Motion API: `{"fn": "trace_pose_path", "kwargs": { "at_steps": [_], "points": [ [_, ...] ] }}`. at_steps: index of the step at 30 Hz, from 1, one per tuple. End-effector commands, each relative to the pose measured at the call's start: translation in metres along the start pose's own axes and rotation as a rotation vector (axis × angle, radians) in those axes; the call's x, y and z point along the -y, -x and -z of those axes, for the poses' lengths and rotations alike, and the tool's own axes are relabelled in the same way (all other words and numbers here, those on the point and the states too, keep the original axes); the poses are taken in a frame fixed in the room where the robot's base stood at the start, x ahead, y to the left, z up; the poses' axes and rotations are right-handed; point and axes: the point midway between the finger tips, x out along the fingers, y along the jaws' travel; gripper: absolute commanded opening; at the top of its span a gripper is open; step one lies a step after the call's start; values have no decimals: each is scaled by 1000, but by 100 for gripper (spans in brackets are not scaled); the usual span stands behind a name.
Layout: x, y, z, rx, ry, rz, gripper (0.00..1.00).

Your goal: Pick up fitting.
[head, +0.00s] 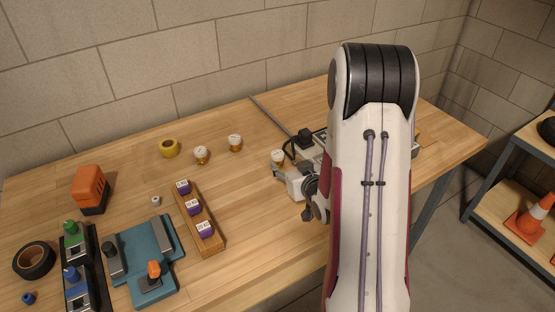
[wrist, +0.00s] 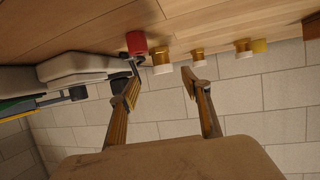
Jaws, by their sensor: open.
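Three small white-and-gold fittings stand on the wooden table, and I cannot tell which one the task names. The nearest fitting (head: 278,157) is beside my gripper in the head view; it also shows in the wrist view (wrist: 162,60). The middle fitting (head: 235,143) and the left fitting (head: 201,155) stand farther left. My gripper (wrist: 161,78) is open and empty, its two fingers spread, with the nearest fitting appearing just beyond the gap, closer to the left finger in the wrist view. In the head view my arm hides much of the gripper.
A red cylinder (wrist: 137,43) stands close by the nearest fitting. A grey device with a dark cable (head: 303,140) lies by my gripper. The block wall (head: 200,45) runs behind.

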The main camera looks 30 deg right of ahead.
Motion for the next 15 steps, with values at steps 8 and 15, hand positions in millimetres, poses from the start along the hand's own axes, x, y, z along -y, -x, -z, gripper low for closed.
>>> {"fn": "trace_pose_path", "kwargs": {
  "at_steps": [8,15],
  "points": [
    [0,-1,0,1,1,0,48],
    [1,-16,0,1,1,1,48]
  ]
}}
